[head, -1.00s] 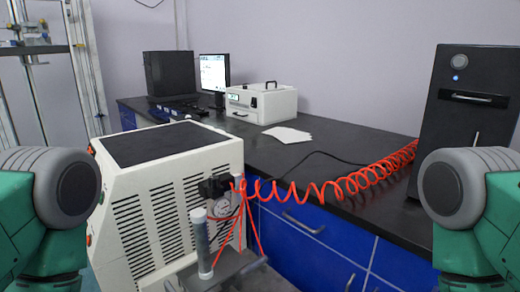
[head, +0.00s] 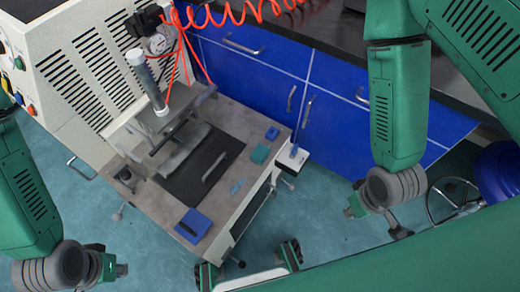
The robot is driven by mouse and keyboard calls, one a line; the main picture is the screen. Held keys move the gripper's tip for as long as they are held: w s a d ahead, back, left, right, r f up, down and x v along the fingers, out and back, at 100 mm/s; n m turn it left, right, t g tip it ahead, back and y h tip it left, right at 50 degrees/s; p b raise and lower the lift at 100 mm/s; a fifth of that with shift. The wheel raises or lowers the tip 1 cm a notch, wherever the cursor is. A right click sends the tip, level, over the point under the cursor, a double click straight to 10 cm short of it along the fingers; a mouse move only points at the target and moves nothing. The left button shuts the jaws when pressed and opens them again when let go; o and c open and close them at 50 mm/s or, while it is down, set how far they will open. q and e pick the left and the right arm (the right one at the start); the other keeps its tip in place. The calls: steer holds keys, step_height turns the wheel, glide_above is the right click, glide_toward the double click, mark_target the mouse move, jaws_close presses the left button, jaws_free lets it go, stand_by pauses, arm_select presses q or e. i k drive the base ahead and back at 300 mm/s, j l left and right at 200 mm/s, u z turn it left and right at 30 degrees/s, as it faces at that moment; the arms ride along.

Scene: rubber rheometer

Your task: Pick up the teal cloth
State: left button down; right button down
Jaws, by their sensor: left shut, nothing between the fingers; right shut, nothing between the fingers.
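The teal cloth (head: 260,154) is a small flat square in the head view. It lies on the grey top of the rheometer's bench (head: 232,188), near its right edge, just below a small blue item (head: 272,133). My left gripper (head: 108,268) is at the lower left, away from the bench and the cloth; it is shut and empty, its fingers hard to make out. My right gripper (head: 398,228) is at the right, beyond the bench edge and well apart from the cloth. It is shut and empty.
A blue box (head: 193,225) lies at the bench's near edge. Pale blue small pieces (head: 237,186) lie near a dark plate with a handle (head: 190,175). The rheometer's white cylinder (head: 147,82) stands behind. Blue cabinets (head: 335,92) stand behind the bench. A blue stool (head: 500,172) is at right.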

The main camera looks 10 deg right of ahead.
mark_target(260, 154)
steer(key=k+l+u, duration=0.1)
steer(key=u, duration=0.3)
steer(key=k+l+u, duration=0.1)
steer(key=l+u, duration=0.25)
